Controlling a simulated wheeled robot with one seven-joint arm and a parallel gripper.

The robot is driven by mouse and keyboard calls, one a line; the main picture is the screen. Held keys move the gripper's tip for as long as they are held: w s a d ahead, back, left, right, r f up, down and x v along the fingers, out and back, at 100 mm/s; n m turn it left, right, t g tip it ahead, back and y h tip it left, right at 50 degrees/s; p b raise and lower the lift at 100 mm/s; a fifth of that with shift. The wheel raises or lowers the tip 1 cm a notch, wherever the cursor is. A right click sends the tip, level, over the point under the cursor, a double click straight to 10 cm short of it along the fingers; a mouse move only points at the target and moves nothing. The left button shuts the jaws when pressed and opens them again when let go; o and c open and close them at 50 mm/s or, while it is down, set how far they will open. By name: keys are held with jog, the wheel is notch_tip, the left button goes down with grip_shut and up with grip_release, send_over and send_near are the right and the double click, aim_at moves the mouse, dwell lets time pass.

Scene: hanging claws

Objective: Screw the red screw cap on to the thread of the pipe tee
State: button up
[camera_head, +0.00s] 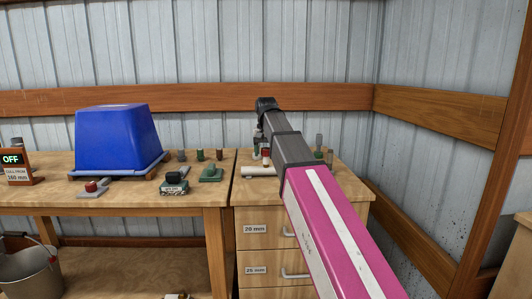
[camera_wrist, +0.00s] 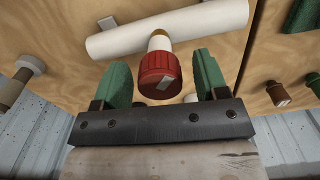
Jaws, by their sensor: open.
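The white pipe tee (camera_head: 258,171) lies on top of the drawer cabinet, and its tube crosses the top of the wrist view (camera_wrist: 205,24). Its short branch (camera_wrist: 159,42) points toward my wrist camera. The red screw cap (camera_wrist: 160,76) sits at the end of that branch, in line with it; I cannot tell how far it is on the thread. The cap also shows small above the tee in the head view (camera_head: 265,153). My gripper (camera_wrist: 162,66) is open, with its green fingers on either side of the cap and gaps visible on both sides. My arm hides part of the cabinet top.
Dark plugs stand at the cabinet's right (camera_head: 329,157). A blue tub (camera_head: 115,140), green clamp-like piece (camera_head: 211,174), red-button block (camera_head: 93,189) and labelled device (camera_head: 174,185) are on the left bench. The wall (camera_head: 320,50) is close behind. Brown pegs (camera_wrist: 278,94) show in the wrist view.

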jog(key=n, duration=0.4)
jog(key=shift+n, duration=1.7)
jog(key=shift+n, duration=0.6)
jog(key=n, duration=0.8)
jog(key=shift+n, duration=0.4)
grip_shut()
